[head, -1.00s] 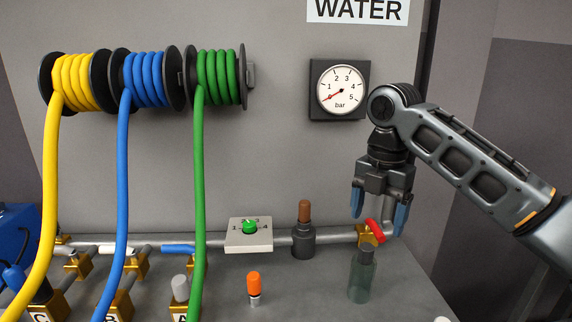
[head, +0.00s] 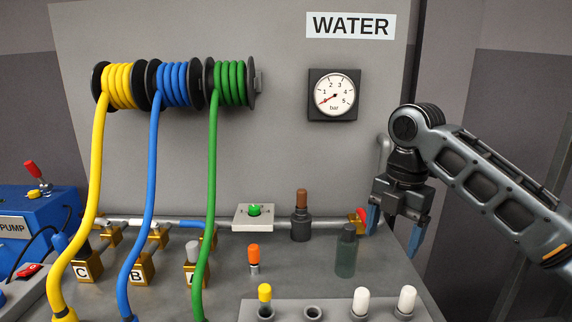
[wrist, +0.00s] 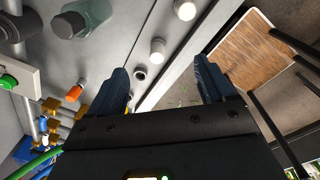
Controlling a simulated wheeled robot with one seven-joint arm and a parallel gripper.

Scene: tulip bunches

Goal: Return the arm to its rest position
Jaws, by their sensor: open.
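My gripper (head: 394,232) hangs at the right end of the bench in the head view, fingers pointing down. It is open and empty, with a wide gap between its two blue-tipped fingers. In the wrist view the two dark fingers (wrist: 162,88) stand apart with nothing between them. The left finger is close in the picture to the red valve handle (head: 361,214) on the pipe; I cannot tell if they touch. My arm comes in from the right edge.
A dark green bottle (head: 346,256) stands left of my gripper. A grey rack (head: 288,310) with capped plugs is at the front. Yellow, blue and green hoses hang on the left. The blue pump (head: 40,225) is far left. A wooden surface (wrist: 250,45) shows in the wrist view.

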